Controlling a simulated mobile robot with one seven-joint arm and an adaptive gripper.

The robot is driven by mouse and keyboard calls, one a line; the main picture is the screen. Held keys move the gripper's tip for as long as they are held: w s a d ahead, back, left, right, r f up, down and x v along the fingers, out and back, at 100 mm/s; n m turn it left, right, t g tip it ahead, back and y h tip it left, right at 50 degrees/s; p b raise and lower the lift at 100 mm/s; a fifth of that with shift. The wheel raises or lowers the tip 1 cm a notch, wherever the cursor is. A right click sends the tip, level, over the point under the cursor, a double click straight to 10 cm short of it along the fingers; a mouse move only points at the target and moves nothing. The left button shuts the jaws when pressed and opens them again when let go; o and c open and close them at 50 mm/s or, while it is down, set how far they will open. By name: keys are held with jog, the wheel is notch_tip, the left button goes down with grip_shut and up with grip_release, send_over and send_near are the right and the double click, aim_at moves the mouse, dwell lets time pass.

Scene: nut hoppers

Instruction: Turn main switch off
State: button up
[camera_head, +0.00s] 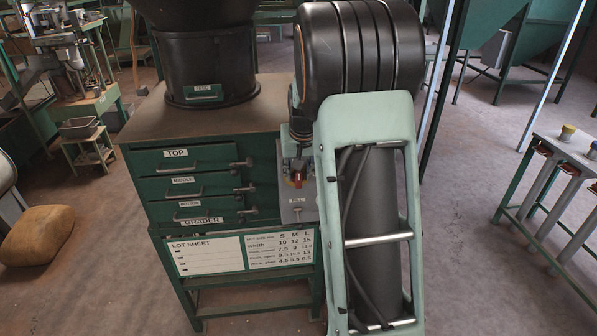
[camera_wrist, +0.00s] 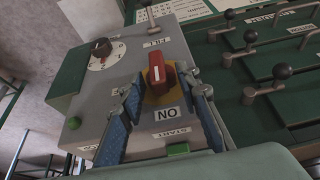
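The main switch is a red rotary handle (camera_wrist: 161,80) on a yellow plate, on the face of a grey control box (camera_wrist: 196,60). In the wrist view its handle lies roughly along the picture's vertical, in line with an upside-down ON label (camera_wrist: 167,114). My gripper (camera_wrist: 166,90) is open, with one blue-padded finger on each side of the handle. I see a gap on both sides; contact is not visible. In the head view the red handle (camera_head: 297,180) shows small on the box (camera_head: 298,207), with my gripper (camera_head: 297,165) just above it, partly hidden by my arm.
The box also carries a black dial knob (camera_wrist: 102,48) and a green button (camera_wrist: 178,149) near the fingers. Drawer levers with black knobs (camera_wrist: 249,37) stick out to the right. The green grader cabinet (camera_head: 160,215) stands left of my arm.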

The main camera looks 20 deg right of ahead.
grip_shut()
